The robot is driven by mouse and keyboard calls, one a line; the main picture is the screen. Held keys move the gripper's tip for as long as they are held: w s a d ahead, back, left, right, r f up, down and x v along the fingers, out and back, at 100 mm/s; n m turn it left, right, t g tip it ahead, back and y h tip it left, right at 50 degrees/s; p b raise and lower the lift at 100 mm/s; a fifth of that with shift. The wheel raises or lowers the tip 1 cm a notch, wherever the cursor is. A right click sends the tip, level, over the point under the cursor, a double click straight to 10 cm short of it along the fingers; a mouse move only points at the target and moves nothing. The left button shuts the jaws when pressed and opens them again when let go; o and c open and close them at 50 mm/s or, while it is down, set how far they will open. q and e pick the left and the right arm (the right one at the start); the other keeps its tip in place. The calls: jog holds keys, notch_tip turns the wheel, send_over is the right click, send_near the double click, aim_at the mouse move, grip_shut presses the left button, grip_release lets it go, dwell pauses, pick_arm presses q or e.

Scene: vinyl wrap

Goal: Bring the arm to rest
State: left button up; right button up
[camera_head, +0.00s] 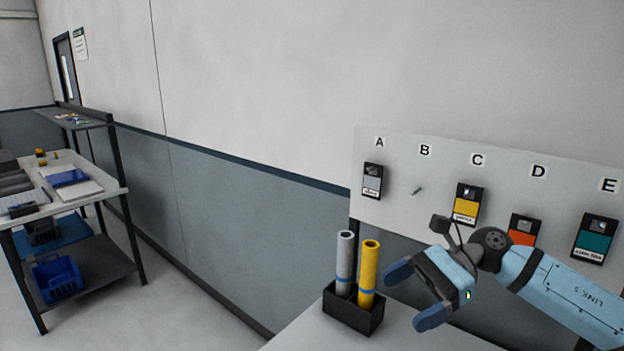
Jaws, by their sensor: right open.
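My right arm comes in from the right edge, in front of the lettered board. My right gripper (408,296) is open and empty. Its blue fingertips point left, toward a black holder (353,315) on the white table. A grey roll (344,262) and a yellow roll (369,272) stand upright in the holder, each with a blue band. The gripper is just right of the yellow roll in the picture; I cannot tell the exact gap in depth. My left gripper is not in view.
A white board (395,195) carries letters A to E, with sample cards under A, C, D and E and a bare peg (416,190) under B. The D card (523,231) is partly hidden by my arm. A workbench (100,190) stands left, with open floor between.

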jog(key=s+a+f+m+t+y, duration=0.2)
jog(key=a+f+m+t+y, duration=0.5)
jog(key=m, duration=0.7)
notch_tip(320, 180, down, 7)
jog(key=d+m+t+h, duration=0.25)
jog(key=m+t, duration=0.85)
jog(key=m, duration=0.7)
jog(key=s+d+f+m+g+h, duration=0.2)
jog(key=s+d+f+m+h, duration=0.2)
jog(key=s+f+m+h, duration=0.3)
jog(key=s+d+f+m+g+h, duration=0.1)
jog(key=s+d+f+m+h, duration=0.3)
jog(key=s+f+m+h, duration=0.3)
jog(key=s+f+m, duration=0.5)
jog(key=f+m, duration=0.4)
jog(key=f, duration=0.2)
jog(key=shift+s+f+g, duration=0.15)
jog(key=shift+s+g, duration=0.2)
jog(key=shift+g, duration=0.05)
jog(key=shift+h, duration=0.25)
